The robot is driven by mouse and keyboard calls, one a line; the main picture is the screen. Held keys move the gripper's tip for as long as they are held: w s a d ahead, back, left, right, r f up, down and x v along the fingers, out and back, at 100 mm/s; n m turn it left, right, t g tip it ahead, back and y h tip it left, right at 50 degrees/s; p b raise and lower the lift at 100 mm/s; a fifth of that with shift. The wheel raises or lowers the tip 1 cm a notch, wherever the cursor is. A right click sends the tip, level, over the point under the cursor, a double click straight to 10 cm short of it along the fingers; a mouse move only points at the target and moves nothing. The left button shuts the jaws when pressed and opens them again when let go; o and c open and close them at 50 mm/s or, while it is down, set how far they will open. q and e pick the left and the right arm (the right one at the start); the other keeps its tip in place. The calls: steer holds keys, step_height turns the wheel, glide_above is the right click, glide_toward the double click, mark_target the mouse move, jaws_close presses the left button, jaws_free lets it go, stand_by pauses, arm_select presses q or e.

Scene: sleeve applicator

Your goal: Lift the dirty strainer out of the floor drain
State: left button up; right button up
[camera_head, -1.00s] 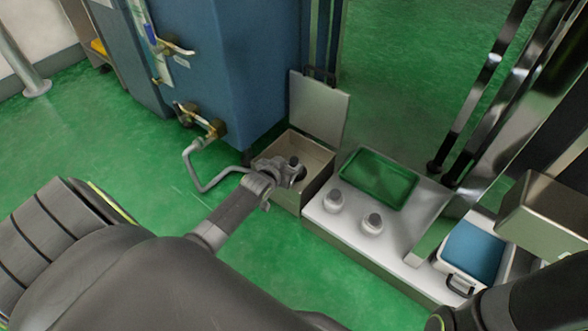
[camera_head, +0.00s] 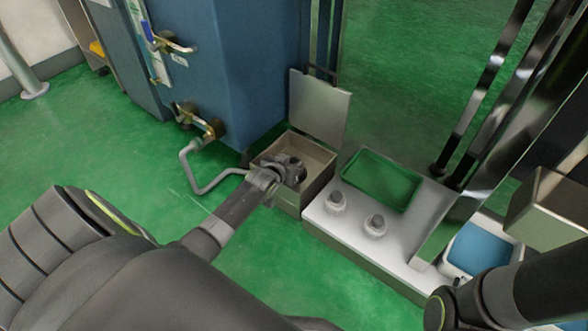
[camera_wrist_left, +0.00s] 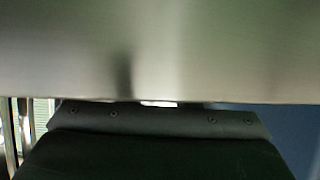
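The floor drain is an open metal box (camera_head: 318,165) set against the blue cabinet, with its lid (camera_head: 318,108) standing up at the back. My left gripper (camera_head: 294,170) reaches down inside the box opening. The dirty strainer cannot be made out clearly; the gripper and the box wall cover the inside. Whether the fingers are open or shut does not show. In the left wrist view a broad metal surface fills the upper half above the dark gripper body, and the fingertips are hidden. My right arm comes in at the lower right, with its gripper out of view.
Right of the drain is a pale platform (camera_head: 405,247) with a green recessed tray (camera_head: 380,181) and two grey knobbed pieces (camera_head: 335,202) (camera_head: 375,226). A blue-topped container (camera_head: 480,246) and metal posts stand further right. A bent pipe (camera_head: 205,188) runs left of the drain. Green floor is clear at left.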

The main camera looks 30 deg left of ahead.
arm_select(q)
jaws_close()
steer(key=shift+r, duration=0.1)
